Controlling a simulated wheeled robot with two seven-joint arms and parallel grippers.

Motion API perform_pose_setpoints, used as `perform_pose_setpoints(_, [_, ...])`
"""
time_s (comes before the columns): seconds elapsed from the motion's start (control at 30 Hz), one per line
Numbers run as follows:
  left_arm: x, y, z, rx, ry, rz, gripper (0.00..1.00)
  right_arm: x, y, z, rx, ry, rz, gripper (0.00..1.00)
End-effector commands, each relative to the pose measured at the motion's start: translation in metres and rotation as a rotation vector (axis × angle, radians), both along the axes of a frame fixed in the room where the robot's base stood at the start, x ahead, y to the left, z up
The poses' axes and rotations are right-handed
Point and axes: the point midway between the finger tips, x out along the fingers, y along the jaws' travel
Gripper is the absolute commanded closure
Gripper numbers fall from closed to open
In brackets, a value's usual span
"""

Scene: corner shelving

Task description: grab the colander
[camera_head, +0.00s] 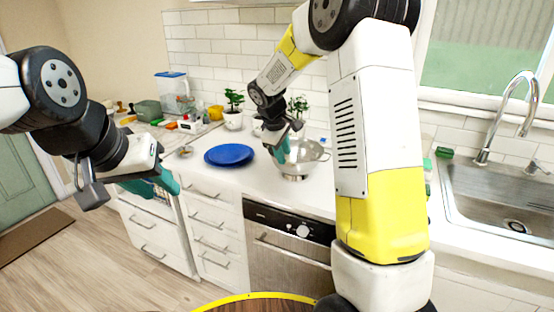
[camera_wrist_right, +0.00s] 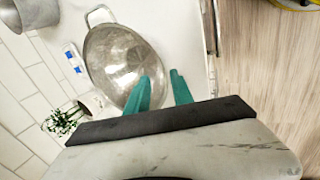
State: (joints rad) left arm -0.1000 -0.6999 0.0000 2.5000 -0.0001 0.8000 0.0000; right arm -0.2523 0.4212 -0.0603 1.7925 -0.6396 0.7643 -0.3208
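The colander (camera_head: 298,164) is a shiny metal bowl on the white counter. In the right wrist view the colander (camera_wrist_right: 118,58) shows its bowl and a loop handle at the upper left. My right gripper (camera_head: 283,148) is at its left side in the head view. In the wrist view the right gripper (camera_wrist_right: 159,78) is open, with one teal finger over the bowl and the other past its rim. I cannot tell whether either finger touches it. My left gripper (camera_head: 163,183) hangs in front of the counter at the left, away from the colander; its finger gap is unclear.
A blue plate (camera_head: 229,155) lies left of the colander. Potted plants (camera_head: 233,110) stand behind, near the tiled wall. A sink with a faucet (camera_head: 507,115) is at the right, and a dishwasher (camera_head: 290,258) is below the counter.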

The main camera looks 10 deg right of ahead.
Motion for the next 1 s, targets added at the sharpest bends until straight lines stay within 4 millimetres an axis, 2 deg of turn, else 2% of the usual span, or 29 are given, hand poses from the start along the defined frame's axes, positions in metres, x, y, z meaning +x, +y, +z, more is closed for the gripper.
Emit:
perform_pose_setpoints(0.37, [0.0, 0.0, 0.0, 0.0, 0.0, 0.0, 0.64, 0.013, -0.009, -0.038, -0.009, 0.005, 0.008, 0.72])
perform_pose_setpoints(0.6, [0.0, 0.0, 0.0, 0.0, 0.0, 0.0, 0.64, 0.021, -0.017, -0.07, -0.008, 0.004, 0.007, 0.72])
perform_pose_setpoints(0.93, [0.0, 0.0, 0.0, 0.0, 0.0, 0.0, 0.64, 0.024, -0.019, -0.076, -0.007, 0.003, 0.008, 0.72])
perform_pose_setpoints(1.0, [0.0, 0.0, 0.0, 0.0, 0.0, 0.0, 0.64, 0.023, -0.019, -0.076, -0.007, 0.003, 0.008, 0.86])
